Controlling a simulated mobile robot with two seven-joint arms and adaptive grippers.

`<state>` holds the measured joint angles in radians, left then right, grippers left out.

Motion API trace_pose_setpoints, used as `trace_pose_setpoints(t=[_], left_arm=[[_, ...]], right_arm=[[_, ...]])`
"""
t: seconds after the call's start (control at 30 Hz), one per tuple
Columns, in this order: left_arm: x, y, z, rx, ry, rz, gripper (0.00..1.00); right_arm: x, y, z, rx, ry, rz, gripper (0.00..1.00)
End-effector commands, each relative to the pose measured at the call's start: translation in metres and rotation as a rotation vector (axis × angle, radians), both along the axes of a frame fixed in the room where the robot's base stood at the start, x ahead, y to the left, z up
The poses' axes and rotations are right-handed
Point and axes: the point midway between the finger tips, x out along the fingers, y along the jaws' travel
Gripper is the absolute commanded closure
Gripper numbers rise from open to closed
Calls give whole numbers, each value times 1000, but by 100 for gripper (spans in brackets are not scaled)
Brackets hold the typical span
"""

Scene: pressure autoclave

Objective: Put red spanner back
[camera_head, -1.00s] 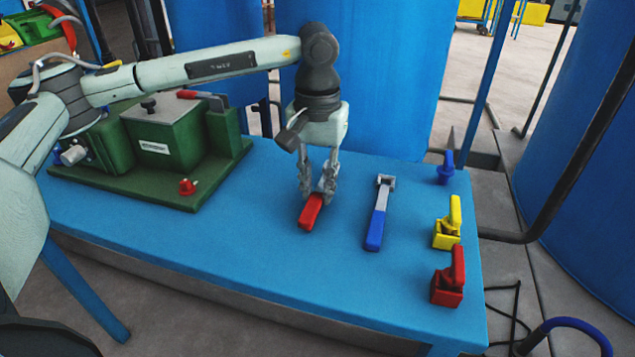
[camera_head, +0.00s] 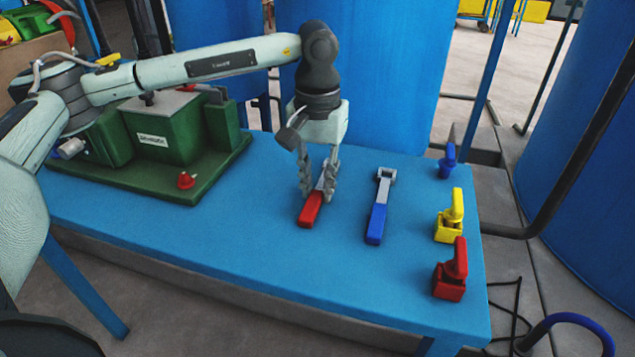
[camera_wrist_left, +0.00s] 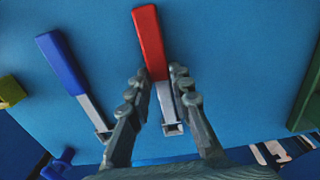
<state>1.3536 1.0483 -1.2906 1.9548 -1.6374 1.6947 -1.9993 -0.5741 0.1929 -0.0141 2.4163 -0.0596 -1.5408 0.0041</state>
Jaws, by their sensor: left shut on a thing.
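The red spanner (camera_head: 311,209) has a red handle and a grey metal head. It lies on or very near the blue table (camera_head: 250,235), left of the blue spanner (camera_head: 377,210). My left gripper (camera_head: 318,192) points down over it and is shut on it around the grey shaft, partly hiding the head. In the left wrist view the red spanner (camera_wrist_left: 150,42) runs between the fingers (camera_wrist_left: 158,90), its handle pointing away. The blue spanner also shows there (camera_wrist_left: 62,62), to the left. My right gripper is not in view.
A green machine (camera_head: 165,150) with a red knob (camera_head: 186,181) stands at the table's left back. The table's front middle is clear.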

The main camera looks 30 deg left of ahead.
Motion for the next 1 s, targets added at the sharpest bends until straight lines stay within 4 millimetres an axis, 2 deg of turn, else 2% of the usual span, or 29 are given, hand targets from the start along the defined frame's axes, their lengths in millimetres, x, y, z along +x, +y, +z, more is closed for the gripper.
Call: trace_pose_setpoints(t=[0.03,0.2,0.57,0.67,1.0], left_arm=[[0,0,0,0,-1,0,78],[0,0,0,0,0,0,56],[0,0,3,0,-1,0,56],[1,0,15,0,-2,0,56],[1,-1,85,-1,-3,0,56]], right_arm=[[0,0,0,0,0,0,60],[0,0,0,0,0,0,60],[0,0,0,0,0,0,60],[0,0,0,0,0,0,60],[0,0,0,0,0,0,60]])
